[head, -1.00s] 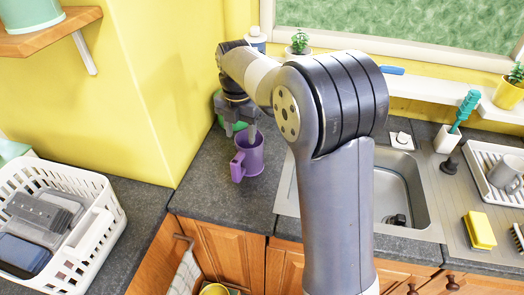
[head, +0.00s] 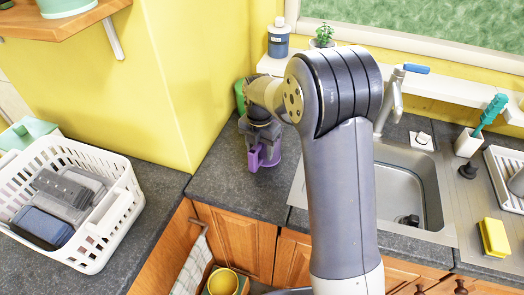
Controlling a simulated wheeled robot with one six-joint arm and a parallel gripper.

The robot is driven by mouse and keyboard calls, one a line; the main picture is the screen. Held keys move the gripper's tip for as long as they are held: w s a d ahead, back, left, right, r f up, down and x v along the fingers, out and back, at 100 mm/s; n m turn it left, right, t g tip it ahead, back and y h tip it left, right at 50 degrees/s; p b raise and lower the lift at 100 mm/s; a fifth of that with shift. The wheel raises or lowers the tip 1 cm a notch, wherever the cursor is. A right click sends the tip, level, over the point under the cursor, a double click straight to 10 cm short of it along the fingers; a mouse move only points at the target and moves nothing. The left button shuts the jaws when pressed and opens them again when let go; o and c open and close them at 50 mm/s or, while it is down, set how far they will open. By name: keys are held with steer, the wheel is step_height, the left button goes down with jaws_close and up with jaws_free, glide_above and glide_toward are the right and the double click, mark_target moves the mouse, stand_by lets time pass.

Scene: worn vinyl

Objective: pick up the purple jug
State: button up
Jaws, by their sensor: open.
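The purple jug (head: 265,158) stands on the dark grey counter, left of the sink and close to the yellow wall corner. Its handle side faces toward me. My gripper (head: 259,140) is at the jug's upper part, pointing down, with its jaws open. The gripper covers much of the jug's rim, so I cannot tell whether the fingers touch it or are on both sides of its wall.
A green object (head: 240,96) stands behind the gripper by the wall. The sink (head: 405,180) is to the right. A white basket (head: 120,205) sits at left. The counter (head: 235,190) in front of the jug is clear.

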steer(key=shift+c, duration=0.2)
jaws_close()
stand_by(0.4)
